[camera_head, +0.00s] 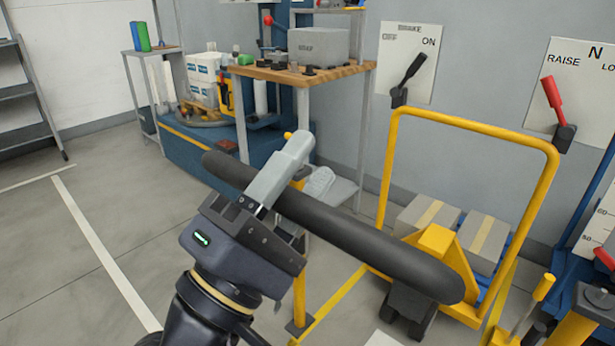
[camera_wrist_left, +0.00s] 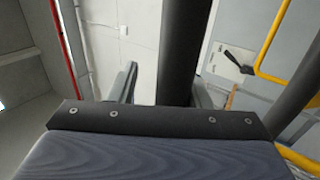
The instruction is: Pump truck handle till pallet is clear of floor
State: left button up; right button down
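A thick black handle bar (camera_head: 360,240) runs diagonally across the head view, in front of the yellow truck frame (camera_head: 470,128). My left gripper (camera_head: 284,172) is at the bar's left part, with one grey finger crossing over it. In the left wrist view the bar (camera_wrist_left: 181,45) passes between the two fingers (camera_wrist_left: 163,88), with a gap at the left finger, so the gripper looks open around it. Boxes (camera_head: 428,214) sit on a blue pallet (camera_head: 484,284) behind the bar. The pallet's floor clearance is hidden. My right gripper is not in view.
A brake panel (camera_head: 392,52) with a black lever and a raise panel (camera_head: 590,62) with a red lever (camera_head: 552,95) are on the back wall. A wooden-topped bench (camera_head: 300,78) stands behind my gripper. The floor at left (camera_head: 60,270) is clear.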

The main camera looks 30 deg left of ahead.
pick_arm(q)
jog(key=shift+o, duration=0.7)
jog(key=shift+s+r, duration=0.15)
jog(key=shift+f, duration=0.2)
jog(key=p+v, duration=0.1)
jog(key=v, duration=0.5)
jog(key=shift+s+a, duration=0.2)
jog(key=shift+s, duration=0.05)
jog(key=shift+s+f+p, duration=0.35)
jog(key=shift+s+f, duration=0.05)
jog(key=shift+s, duration=0.05)
